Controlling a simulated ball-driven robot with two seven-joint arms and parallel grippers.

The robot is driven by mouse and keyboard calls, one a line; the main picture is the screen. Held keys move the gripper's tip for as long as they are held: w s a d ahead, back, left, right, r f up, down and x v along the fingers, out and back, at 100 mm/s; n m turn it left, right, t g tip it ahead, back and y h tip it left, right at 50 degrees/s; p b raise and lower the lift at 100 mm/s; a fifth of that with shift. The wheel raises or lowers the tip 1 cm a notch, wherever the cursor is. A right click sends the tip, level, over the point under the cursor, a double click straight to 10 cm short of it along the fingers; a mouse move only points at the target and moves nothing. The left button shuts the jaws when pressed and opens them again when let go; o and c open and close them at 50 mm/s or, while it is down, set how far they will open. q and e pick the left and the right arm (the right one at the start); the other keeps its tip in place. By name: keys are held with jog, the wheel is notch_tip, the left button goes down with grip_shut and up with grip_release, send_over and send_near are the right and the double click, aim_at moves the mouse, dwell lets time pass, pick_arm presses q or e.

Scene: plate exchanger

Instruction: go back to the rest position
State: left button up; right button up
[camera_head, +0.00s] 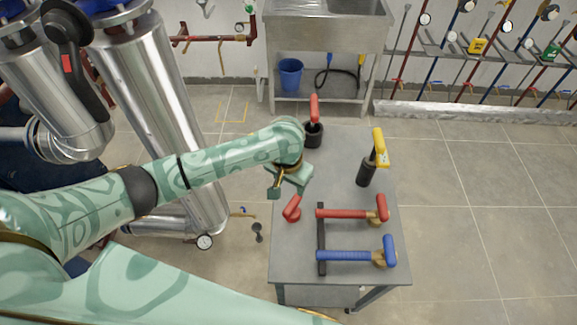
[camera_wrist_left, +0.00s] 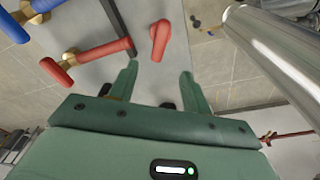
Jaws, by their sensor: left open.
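My left gripper (camera_head: 290,190) is over the left edge of the small grey table (camera_head: 340,190). Its fingers are apart, and nothing shows between them in the left wrist view (camera_wrist_left: 159,76). A loose red handle (camera_head: 292,209) lies on the table just in front of the fingertips, apart from them; it also shows in the left wrist view (camera_wrist_left: 160,38). My right gripper is not in view.
On the table are a red valve (camera_head: 345,213), a blue valve (camera_head: 345,256), a yellow-handled piece (camera_head: 380,147) in a black holder and a red-handled piece (camera_head: 314,107) in a black cup. Silver cylinders (camera_head: 150,100) stand left. Floor at right is clear.

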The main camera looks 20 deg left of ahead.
pick_arm(q)
jog(key=r, duration=0.1)
jog(key=r+p, duration=0.1)
jog(key=r, duration=0.3)
jog(key=shift+s, duration=0.3)
